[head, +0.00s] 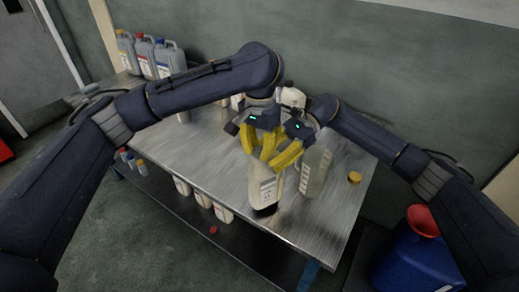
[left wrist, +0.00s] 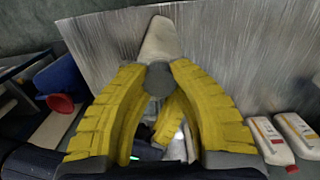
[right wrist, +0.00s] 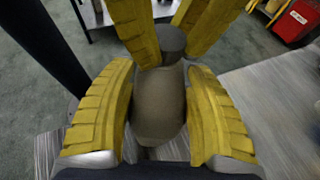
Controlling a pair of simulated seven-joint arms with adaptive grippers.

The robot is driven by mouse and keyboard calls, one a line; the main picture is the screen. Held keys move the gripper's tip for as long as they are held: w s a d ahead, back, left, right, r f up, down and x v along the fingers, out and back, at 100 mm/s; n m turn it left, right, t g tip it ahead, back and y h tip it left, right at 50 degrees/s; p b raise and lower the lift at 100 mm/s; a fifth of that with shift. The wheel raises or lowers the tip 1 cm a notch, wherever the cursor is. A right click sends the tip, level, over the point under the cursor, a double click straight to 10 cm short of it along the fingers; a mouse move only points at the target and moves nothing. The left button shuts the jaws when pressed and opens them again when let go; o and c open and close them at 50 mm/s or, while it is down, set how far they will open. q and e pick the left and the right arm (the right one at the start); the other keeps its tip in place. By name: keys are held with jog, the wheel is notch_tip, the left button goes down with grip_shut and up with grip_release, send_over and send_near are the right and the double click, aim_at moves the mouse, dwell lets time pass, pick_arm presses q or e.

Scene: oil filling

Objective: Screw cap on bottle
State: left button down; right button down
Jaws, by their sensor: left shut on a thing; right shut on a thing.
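A pale bottle with a printed label (head: 264,188) stands on the metal table below my two grippers. My right gripper (head: 285,157) is shut on it; its fingers flank the bottle's rounded upper body (right wrist: 158,105) in the right wrist view. A grey cap (right wrist: 172,42) is at the top of the bottle. My left gripper (head: 258,143) is shut on this cap, which shows between its fingertips in the left wrist view (left wrist: 159,78). The cap appears in line with the neck. I cannot tell how tightly it is seated.
Another labelled bottle (head: 316,172) stands close to the right. A yellow cap (head: 355,178) lies near the table's right edge. Grey jugs (head: 169,58) stand at the back left. A blue can with a red funnel (head: 412,258) is at lower right. Several bottles (head: 203,197) sit below the table edge.

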pick_arm(q)
jog(key=m, duration=1.5)
jog(key=shift+w+m, duration=0.1)
jog(key=shift+m, duration=0.2)
jog(key=m, duration=1.3)
jog(key=shift+f+m, duration=0.1)
jog(key=shift+m, duration=0.2)
jog(key=m, duration=0.3)
jog(key=c, duration=1.2)
grip_release()
